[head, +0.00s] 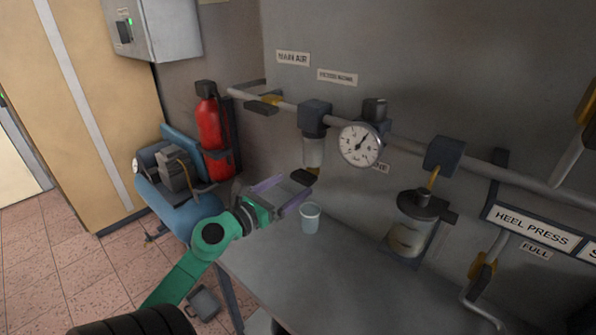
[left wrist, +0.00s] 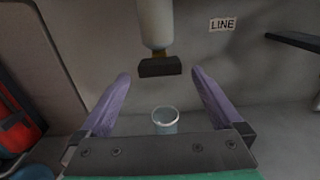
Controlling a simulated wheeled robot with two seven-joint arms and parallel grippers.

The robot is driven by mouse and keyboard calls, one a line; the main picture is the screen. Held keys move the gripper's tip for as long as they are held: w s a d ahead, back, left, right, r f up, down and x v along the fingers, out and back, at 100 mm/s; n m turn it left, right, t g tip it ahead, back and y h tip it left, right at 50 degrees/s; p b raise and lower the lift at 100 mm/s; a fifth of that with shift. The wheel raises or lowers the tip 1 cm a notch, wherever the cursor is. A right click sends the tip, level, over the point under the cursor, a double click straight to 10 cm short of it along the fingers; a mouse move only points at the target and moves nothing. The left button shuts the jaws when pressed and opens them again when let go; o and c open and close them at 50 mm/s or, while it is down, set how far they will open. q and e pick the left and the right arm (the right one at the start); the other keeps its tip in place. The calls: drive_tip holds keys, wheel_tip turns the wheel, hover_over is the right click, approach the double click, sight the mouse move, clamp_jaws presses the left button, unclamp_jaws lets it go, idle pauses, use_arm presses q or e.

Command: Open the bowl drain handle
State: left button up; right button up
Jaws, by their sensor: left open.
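The bowl drain handle is a dark block (left wrist: 160,67) under a pale filter bowl (left wrist: 155,24) in the left wrist view. A small yellow-brown stem joins the two. In the head view the bowl (head: 313,152) hangs from the wall pipe, with the dark handle (head: 305,176) at its bottom. My left gripper (head: 298,183) is open, its purple fingers close to the handle. In the left wrist view the handle shows between and beyond the fingertips (left wrist: 160,75), with no visible contact. My right gripper is not in view.
A clear cup (head: 310,218) stands on the grey bench (head: 290,270) below the bowl. A pressure gauge (head: 360,145) and a second, larger bowl (head: 410,228) are to the right. A red extinguisher (head: 209,135) and a blue compressor (head: 180,205) are to the left.

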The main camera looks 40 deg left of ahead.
sight(299, 180)
use_arm(q)
drive_tip(key=w, duration=0.3)
drive_tip(key=shift+w+p, duration=0.2)
drive_tip(key=shift+p, duration=0.1)
drive_tip(key=c, duration=1.2)
drive_tip(key=shift+c, duration=0.2)
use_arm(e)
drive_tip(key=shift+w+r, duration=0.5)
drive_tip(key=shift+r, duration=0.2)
